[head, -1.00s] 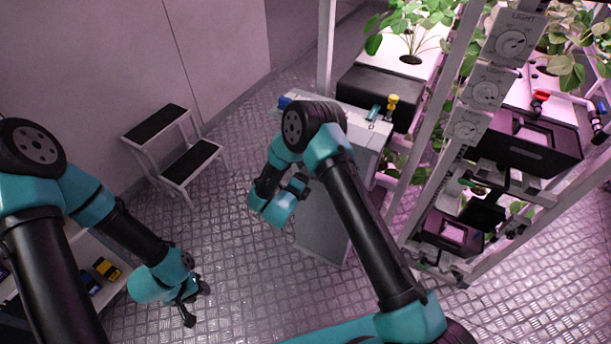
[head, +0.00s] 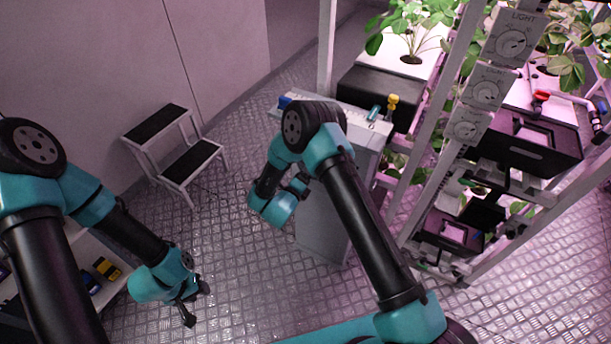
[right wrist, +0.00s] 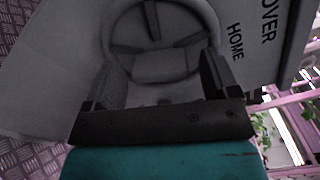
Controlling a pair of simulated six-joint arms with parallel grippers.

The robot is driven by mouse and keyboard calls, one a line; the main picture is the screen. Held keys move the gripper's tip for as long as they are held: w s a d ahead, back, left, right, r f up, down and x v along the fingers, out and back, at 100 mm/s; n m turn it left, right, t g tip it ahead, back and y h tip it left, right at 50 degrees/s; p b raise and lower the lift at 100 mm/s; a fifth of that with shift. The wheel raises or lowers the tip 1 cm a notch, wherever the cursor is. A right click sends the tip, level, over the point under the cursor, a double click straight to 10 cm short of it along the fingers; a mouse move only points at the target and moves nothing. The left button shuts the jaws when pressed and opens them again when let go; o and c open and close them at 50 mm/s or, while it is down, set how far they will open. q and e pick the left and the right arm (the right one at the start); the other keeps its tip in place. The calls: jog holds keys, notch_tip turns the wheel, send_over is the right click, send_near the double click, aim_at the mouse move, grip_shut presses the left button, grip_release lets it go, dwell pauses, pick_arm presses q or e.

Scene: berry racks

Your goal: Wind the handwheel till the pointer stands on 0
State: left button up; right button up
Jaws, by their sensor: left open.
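The grey handwheel (right wrist: 205,15) shows in the right wrist view, a round rim with dark spokes on a light grey panel (right wrist: 60,50). The lettering "HOME" and part of "OVER" stand to its right. My right gripper (right wrist: 160,82) faces the wheel with its two fingers wide apart, one at each side of the rim; I cannot tell whether they press on it. The pointer cannot be made out. In the head view my right gripper (head: 299,186) is at the grey cabinet (head: 320,220), and the wheel is hidden. My left gripper (head: 192,304) is open and empty above the floor, lower left.
A step stool (head: 180,160) stands left of the cabinet. A plant rack (head: 440,170) with light dials (head: 513,42) and black boxes (head: 380,95) is at the right. A bench (head: 72,245) with small yellow and blue items is at the lower left. Floor between is clear.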

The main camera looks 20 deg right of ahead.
jog(key=v, duration=1.7)
jog(key=shift+s+a+r, duration=0.1)
jog(key=shift+s+a, duration=0.05)
jog(key=shift+c, duration=0.2)
jog(key=shift+c, duration=1.4)
jog(key=shift+n, duration=0.5)
jog(key=shift+c, duration=0.8)
jog(key=shift+n, duration=1.2)
jog(key=shift+c, duration=1.4)
jog(key=shift+n, duration=0.9)
jog(key=shift+c, duration=0.2)
jog(key=n, duration=1.2)
jog(key=shift+w+d+n, duration=0.3)
jog(key=shift+n, duration=0.1)
